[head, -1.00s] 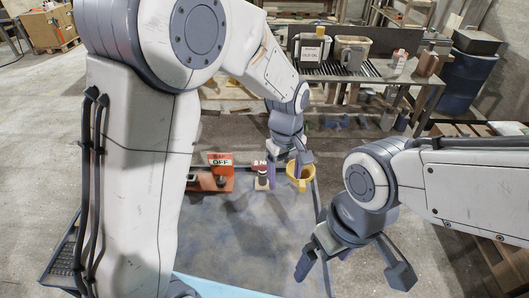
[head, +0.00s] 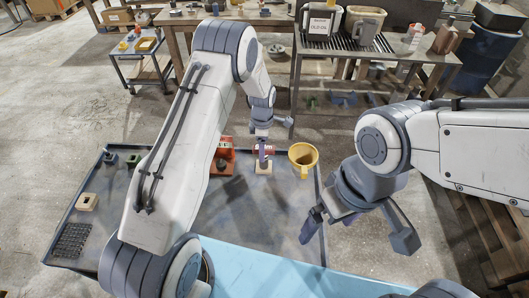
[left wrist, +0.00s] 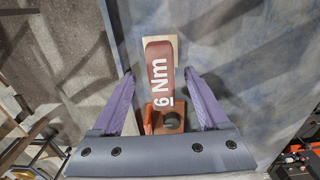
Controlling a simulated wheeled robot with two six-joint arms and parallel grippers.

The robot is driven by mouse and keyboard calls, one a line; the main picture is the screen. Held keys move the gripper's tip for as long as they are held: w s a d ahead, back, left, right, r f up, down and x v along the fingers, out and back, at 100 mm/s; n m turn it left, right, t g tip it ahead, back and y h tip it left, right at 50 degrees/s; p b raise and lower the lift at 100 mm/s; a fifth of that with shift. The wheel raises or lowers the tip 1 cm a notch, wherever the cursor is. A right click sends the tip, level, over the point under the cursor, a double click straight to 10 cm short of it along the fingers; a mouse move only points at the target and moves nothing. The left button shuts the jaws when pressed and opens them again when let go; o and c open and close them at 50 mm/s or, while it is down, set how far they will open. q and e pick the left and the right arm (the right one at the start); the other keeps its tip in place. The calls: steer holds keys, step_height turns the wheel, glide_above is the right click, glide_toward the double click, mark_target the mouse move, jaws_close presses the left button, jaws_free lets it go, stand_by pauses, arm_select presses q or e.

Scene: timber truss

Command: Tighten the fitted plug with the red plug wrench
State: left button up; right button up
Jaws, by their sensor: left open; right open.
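The red plug wrench (head: 263,151), marked "6 Nm" in the left wrist view (left wrist: 160,75), stands on a pale wooden block (head: 263,168) on the grey table. My left gripper (head: 264,143) is open at the wrench, with one finger on each side of it in the left wrist view (left wrist: 159,78). I cannot tell whether the fingers touch it. An orange-red fixture (head: 222,160) stands left of the wrench, partly behind my left arm. A dark round part shows in it in the left wrist view (left wrist: 171,121); I cannot tell whether this is the fitted plug. My right gripper (head: 355,241) is open and empty.
Small blocks and a dark grid tray (head: 72,240) lie at the table's left. A light blue strip (head: 270,272) runs along its front. A bench with containers (head: 350,47) stands behind.

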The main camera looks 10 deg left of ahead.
arm_select(q)
steer(key=f+p, duration=0.2)
steer(key=f, duration=0.1)
steer(key=shift+s+d+f, duration=0.15)
steer(key=shift+d, duration=0.05)
steer(key=shift+f, duration=0.7)
jaws_close()
